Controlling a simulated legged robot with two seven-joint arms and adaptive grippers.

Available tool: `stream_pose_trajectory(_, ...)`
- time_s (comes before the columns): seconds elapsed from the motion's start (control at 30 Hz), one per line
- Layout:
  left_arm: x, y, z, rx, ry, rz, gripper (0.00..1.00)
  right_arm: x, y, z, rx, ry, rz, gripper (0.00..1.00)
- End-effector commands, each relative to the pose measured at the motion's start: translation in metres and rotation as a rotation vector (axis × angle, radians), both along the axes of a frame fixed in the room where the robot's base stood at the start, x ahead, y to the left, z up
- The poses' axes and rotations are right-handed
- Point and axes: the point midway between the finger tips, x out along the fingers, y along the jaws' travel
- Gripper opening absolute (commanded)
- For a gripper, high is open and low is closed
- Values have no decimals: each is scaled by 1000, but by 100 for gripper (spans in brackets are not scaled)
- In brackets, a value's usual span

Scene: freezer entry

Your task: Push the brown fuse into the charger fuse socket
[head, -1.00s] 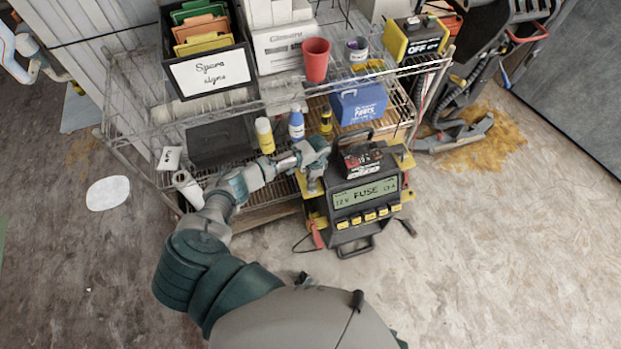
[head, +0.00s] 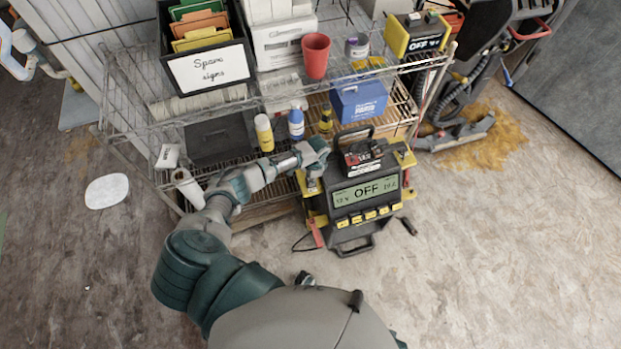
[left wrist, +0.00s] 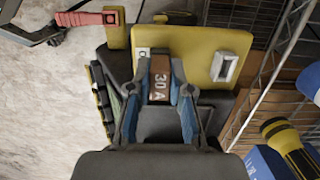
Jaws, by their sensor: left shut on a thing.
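The charger (head: 352,224) stands on the floor in front of the wire shelf, and its display reads OFF. In the left wrist view its yellow side panel (left wrist: 205,47) faces the camera. The brown fuse (left wrist: 160,84), marked 30 A, is between the fingertips of my left gripper (left wrist: 158,70), which is shut on it. The fuse's far end meets the yellow panel at the socket place, beside a small white label. The contacts are hidden, so the seating depth cannot be seen. In the head view my left gripper (head: 313,182) is at the charger's left side. My right gripper is not in view.
A red clamp (left wrist: 88,18) hangs at the charger's side. A white-rimmed slot (left wrist: 225,66) is on the same panel. The wire shelf (head: 250,105) with bottles (head: 264,133) and a blue box (head: 358,101) is close behind. The floor to the right is mostly clear.

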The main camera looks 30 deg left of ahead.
Motion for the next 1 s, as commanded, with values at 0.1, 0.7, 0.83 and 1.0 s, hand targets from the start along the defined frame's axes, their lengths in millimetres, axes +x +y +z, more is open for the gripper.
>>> stream_pose_trajectory(0.1, 0, 0, -3, 0, 0, 0, 24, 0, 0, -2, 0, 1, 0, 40)
stream_pose_trajectory(0.7, 3, -2, 22, -1, -4, -1, 49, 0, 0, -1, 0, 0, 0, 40)
stream_pose_trajectory(0.83, 6, -4, 51, -1, -4, -1, 49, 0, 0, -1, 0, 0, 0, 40)
stream_pose_trajectory(1.0, 10, -6, 87, -1, -3, -1, 49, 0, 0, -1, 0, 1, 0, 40)
